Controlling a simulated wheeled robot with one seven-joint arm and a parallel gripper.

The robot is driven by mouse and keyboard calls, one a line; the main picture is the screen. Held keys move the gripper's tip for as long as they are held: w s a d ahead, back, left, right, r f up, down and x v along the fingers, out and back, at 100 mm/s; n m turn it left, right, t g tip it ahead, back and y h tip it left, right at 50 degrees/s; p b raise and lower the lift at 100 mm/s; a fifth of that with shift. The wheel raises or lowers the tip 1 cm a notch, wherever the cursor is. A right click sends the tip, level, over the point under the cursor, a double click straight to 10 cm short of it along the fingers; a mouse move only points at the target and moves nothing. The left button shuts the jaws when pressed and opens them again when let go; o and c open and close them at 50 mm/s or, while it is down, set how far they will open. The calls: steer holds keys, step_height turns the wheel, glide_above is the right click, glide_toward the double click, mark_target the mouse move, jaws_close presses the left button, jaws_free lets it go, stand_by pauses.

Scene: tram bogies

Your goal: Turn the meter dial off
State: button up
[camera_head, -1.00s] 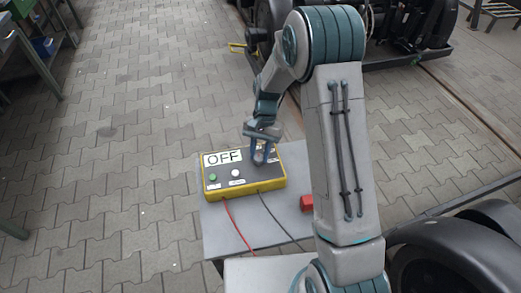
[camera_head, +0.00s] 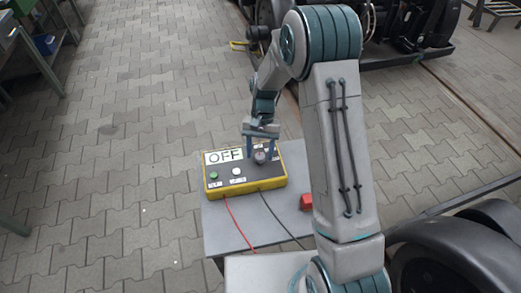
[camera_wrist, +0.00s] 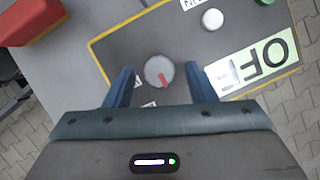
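The meter (camera_head: 215,188) is a yellow box with a dark top, lying on a grey table. Its display (camera_head: 223,156) reads OFF; the display also shows in the wrist view (camera_wrist: 255,65). The dial (camera_wrist: 159,71) is a round grey knob with a red mark, and it shows in the head view (camera_head: 260,156) too. My gripper (camera_wrist: 160,80) is open, with one blue finger on each side of the dial. Gaps show between the fingers and the dial in the wrist view. A white button (camera_head: 236,171) and a green button (camera_head: 214,175) sit on the meter's face.
A red block (camera_head: 306,202) lies on the grey table (camera_head: 224,234), right of the meter. A red cable (camera_head: 237,221) and a black cable (camera_head: 281,219) run from the meter's front. Large wheels stand at the right, benches at the left.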

steer(key=shift+r, duration=0.1)
steer(key=p+v, duration=0.1)
steer(key=v, duration=1.2)
steer(key=shift+w+r, duration=0.25)
steer(key=s+d+r+n+t+p, duration=0.1)
steer(key=s+d+r+t+p, duration=0.35)
steer(key=s+r, duration=0.8)
steer(key=s+d+r+n+t+h+p, duration=0.1)
steer(key=s+d+r+p, duration=0.3)
steer(key=s, duration=0.7)
steer(key=shift+s+d+r+t, duration=0.3)
steer(key=shift+d+r+t, duration=0.5)
steer(key=shift+d, duration=0.2)
